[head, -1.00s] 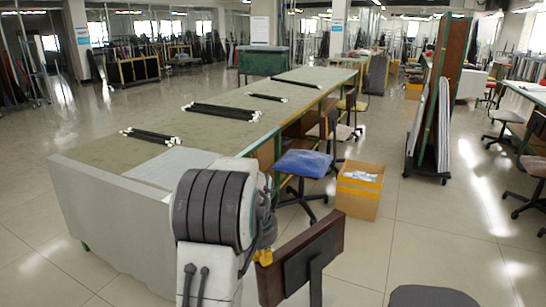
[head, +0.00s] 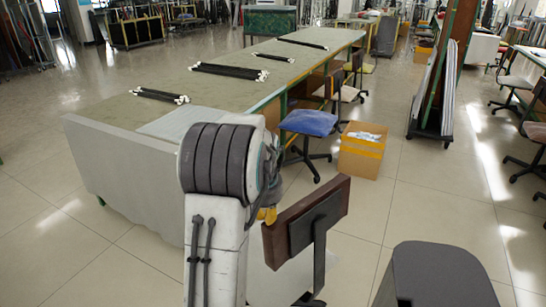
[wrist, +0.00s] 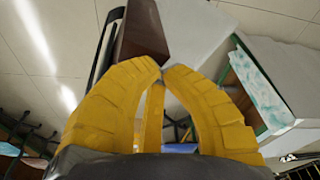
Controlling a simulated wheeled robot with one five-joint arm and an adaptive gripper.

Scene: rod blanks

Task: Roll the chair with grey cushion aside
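A chair with a dark brown wooden backrest (head: 330,203) on a black bracket stands in front of me. A pale grey patch below it, partly hidden by my arm, looks like its seat cushion (head: 262,283). The base is mostly out of frame. My gripper (head: 268,214) is at the left end of the backrest. In the wrist view the yellow fingers (wrist: 164,70) come together with almost no gap at the tips. The backrest (wrist: 141,35) lies just beyond the tips. I cannot tell whether they touch it.
A long table (head: 215,100) with black rods runs along the left. A blue-cushioned stool (head: 310,122) and a cardboard box (head: 361,150) stand beyond the chair. A rack of panels (head: 436,95) is farther right. Open tiled floor lies right of the chair.

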